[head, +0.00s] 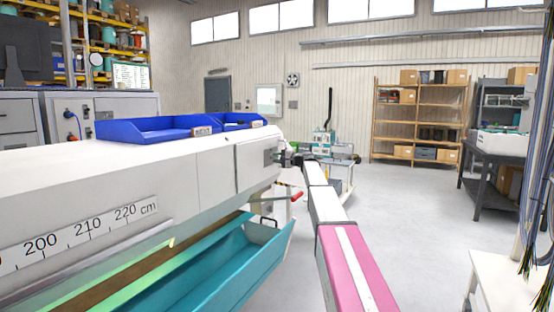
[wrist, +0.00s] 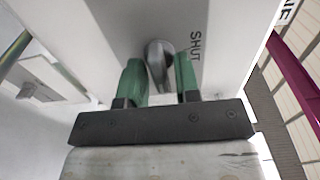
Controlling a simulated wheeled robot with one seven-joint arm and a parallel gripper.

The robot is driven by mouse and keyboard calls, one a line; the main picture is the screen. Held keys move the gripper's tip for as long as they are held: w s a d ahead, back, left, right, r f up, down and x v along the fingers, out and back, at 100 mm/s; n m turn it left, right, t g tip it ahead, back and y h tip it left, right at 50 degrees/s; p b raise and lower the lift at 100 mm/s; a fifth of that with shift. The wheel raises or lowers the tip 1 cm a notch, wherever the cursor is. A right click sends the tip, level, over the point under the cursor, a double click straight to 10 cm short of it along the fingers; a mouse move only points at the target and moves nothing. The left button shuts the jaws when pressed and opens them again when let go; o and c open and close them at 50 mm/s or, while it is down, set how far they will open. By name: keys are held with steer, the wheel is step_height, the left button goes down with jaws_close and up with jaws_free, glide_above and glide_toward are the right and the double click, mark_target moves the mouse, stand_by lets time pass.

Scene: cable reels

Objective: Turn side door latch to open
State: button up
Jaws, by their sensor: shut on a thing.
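The side door latch (wrist: 158,62) is a grey rounded lever on a white panel in the wrist view. The word SHUT is printed on the panel to its right. My gripper (wrist: 160,78) has its two green fingers on either side of the lever, shut on it. In the head view my gripper (head: 287,158) is at the end of the white machine, against its side door (head: 252,165). The latch itself is hard to make out there, being small and close to my gripper.
Blue trays (head: 160,130) sit on top of the machine. A teal trough (head: 225,270) and a red-tipped lever (head: 296,196) are below. A wooden shelf (head: 418,110) and dark table (head: 497,155) stand at the back right. The floor (head: 410,210) between is clear.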

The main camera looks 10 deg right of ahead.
stand_by(0.4)
steer(key=o, duration=0.6)
steer(key=v, duration=1)
steer(key=shift+s+d, duration=0.2)
steer(key=shift+d, duration=0.15)
steer(key=shift+d, duration=0.1)
